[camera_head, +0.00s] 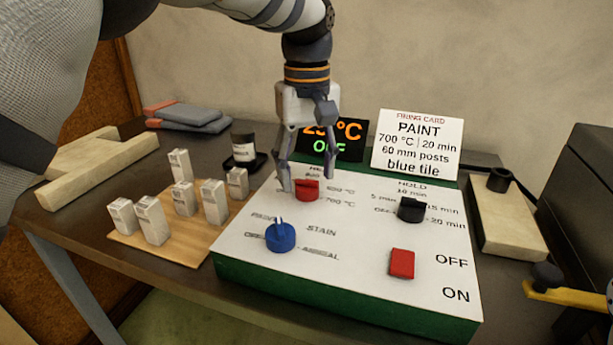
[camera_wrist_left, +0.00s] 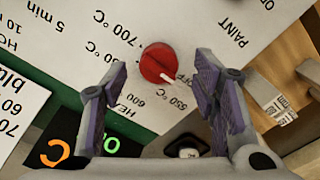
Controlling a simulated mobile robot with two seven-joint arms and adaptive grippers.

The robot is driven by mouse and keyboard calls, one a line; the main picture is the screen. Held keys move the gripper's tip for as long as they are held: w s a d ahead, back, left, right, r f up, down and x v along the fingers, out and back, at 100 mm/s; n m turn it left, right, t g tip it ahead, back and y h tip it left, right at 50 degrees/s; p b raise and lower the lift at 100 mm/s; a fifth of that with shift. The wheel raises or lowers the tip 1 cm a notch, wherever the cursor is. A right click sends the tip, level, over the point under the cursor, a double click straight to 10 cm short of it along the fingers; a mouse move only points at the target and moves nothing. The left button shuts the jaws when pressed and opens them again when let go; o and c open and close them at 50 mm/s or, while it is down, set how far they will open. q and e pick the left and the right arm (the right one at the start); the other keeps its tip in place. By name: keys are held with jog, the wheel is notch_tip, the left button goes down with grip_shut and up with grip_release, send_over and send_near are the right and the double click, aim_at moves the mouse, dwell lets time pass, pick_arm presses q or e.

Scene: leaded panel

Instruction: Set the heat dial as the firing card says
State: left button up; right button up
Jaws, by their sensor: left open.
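The 700 °C mark lies on the other side of the dial. My left gripper (camera_head: 308,181) is open above the dial, with its fingers apart; in the left wrist view no finger visibly touches the dial. The display (camera_head: 333,140) reads OFF and is partly hidden by the gripper. My right gripper is not seen.
The panel also has a black hold dial (camera_head: 411,209), a blue dial (camera_head: 281,236) and a red switch (camera_head: 402,263). Several pale posts (camera_head: 214,201) stand on a wooden board to the left. A dark box stands at the right.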

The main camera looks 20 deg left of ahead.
aim_at(307, 188)
pick_arm(q)
jog(key=shift+f, duration=1.25)
jog(key=shift+w, duration=0.1)
jog(key=c, duration=1.2)
jog(key=shift+o, duration=0.2)
